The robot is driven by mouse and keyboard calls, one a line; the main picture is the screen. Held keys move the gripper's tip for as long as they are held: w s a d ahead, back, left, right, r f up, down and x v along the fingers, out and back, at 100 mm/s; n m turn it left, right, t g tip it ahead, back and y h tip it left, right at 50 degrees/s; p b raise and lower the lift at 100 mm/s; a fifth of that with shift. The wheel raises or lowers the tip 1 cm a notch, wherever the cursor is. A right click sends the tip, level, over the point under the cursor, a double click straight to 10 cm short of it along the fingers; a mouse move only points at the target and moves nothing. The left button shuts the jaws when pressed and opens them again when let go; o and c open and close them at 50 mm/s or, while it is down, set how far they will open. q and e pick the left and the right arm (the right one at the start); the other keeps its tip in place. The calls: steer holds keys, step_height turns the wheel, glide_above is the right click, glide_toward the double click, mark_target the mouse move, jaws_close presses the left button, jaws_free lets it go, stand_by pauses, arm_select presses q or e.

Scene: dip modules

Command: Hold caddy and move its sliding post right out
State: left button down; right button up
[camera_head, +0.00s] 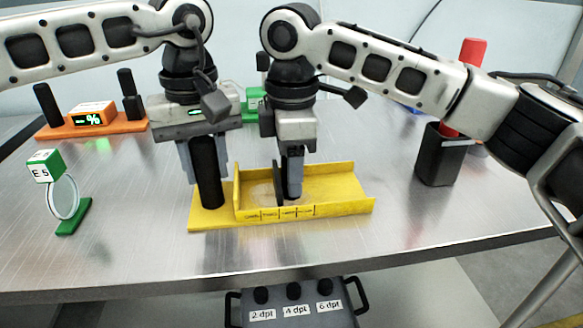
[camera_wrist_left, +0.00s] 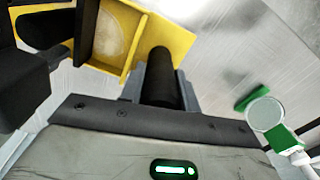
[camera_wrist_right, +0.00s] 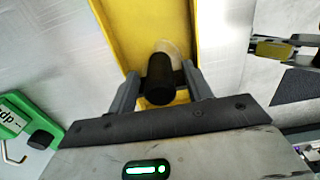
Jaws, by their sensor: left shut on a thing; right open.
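The yellow caddy (camera_head: 345,207) lies on the metal table, with a marked scale along its front edge. My left gripper (camera_head: 204,168) is shut on the black upright handle (camera_head: 207,185) at the caddy's left end; the handle also shows between the fingers in the left wrist view (camera_wrist_left: 163,85). My right gripper (camera_head: 292,175) is over the caddy's trough, beside a thin dark plate (camera_head: 278,183). In the right wrist view the black sliding post (camera_wrist_right: 160,82) stands between the open fingers. Contact with it cannot be told. The post's foot is partly hidden.
A green-based round lens (camera_head: 64,198) stands at left with a green-and-white block above. An orange stand (camera_head: 92,122) with black posts is behind it. A black holder (camera_head: 440,155) with a red rod stands at right. A grey box (camera_head: 293,309) sits below the table's front edge.

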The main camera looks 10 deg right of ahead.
steer(key=shift+f, duration=0.4)
jaws_close()
steer(key=d, duration=0.7)
jaws_free()
step_height(320, 180, up, 12)
stand_by(0.3)
